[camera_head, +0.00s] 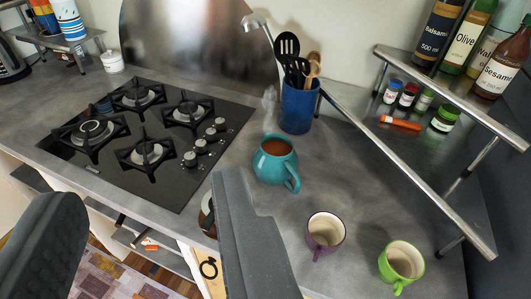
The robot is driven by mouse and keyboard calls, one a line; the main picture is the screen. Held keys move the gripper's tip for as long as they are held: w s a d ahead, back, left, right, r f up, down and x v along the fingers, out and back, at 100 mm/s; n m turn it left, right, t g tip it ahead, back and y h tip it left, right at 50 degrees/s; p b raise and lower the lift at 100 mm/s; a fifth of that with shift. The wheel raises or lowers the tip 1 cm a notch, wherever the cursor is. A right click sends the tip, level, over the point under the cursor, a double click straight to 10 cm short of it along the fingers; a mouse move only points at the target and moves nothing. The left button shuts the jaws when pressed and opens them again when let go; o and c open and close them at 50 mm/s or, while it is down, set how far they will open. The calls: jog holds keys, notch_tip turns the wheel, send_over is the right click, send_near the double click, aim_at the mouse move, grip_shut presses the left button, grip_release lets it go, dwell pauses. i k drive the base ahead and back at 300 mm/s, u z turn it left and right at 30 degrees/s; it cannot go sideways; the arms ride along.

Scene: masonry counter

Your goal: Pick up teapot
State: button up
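A rounded teal pot (272,168), which I take for the teapot, stands upright on the grey counter right of the stove. Brown liquid fills its open top, and faint steam rises above it. Its handle points toward the front right. I cannot see a spout. My gripper (150,200) is wide open, with one dark finger at the lower left and the other at lower centre. Nothing is between the fingertips. The right finger's tip appears just left of and below the pot, apart from it in the picture.
A purple mug (325,233) and a green mug (400,263) stand in front right of the pot. A blue utensil holder (298,108) stands close behind it. A black gas stove (150,135) lies left. A metal rack (400,150) with bottles and spice jars occupies the right.

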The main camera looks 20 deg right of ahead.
aim_at(274, 162)
jog(key=u, duration=2.65)
jog(key=k, duration=0.75)
jog(key=z, duration=1.7)
jog(key=i, duration=0.9)
jog(key=z, duration=0.05)
